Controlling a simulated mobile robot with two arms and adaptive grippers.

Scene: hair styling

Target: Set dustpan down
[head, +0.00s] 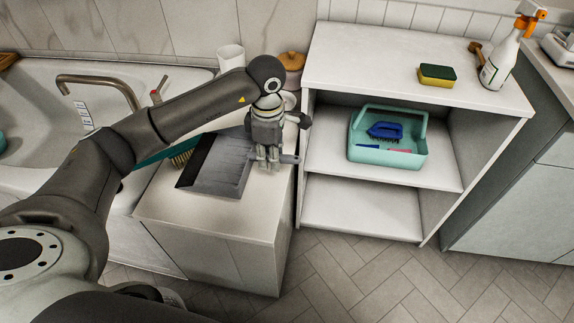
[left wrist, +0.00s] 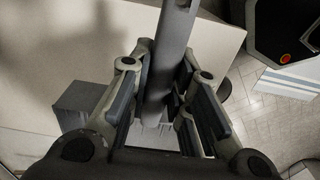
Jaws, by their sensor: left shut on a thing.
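The grey dustpan (head: 218,168) is over the top of the low white cabinet (head: 215,220), its pan pointing left. I cannot tell whether it fully rests on that surface. My left gripper (head: 268,158) is shut on its handle at the right end of the cabinet top. In the left wrist view the grey handle (left wrist: 172,45) runs between the fingers of the left gripper (left wrist: 165,80). A brush (head: 182,155) with tan bristles and a teal handle lies left of the dustpan, partly hidden by it and my arm. My right gripper is not in view.
A white shelf unit (head: 372,58) stands to the right, holding a teal caddy (head: 395,155) with a blue brush. A sponge (head: 437,75) and spray bottle (head: 498,62) are on top. A sink (head: 35,95) is at left. The cabinet's front top is clear.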

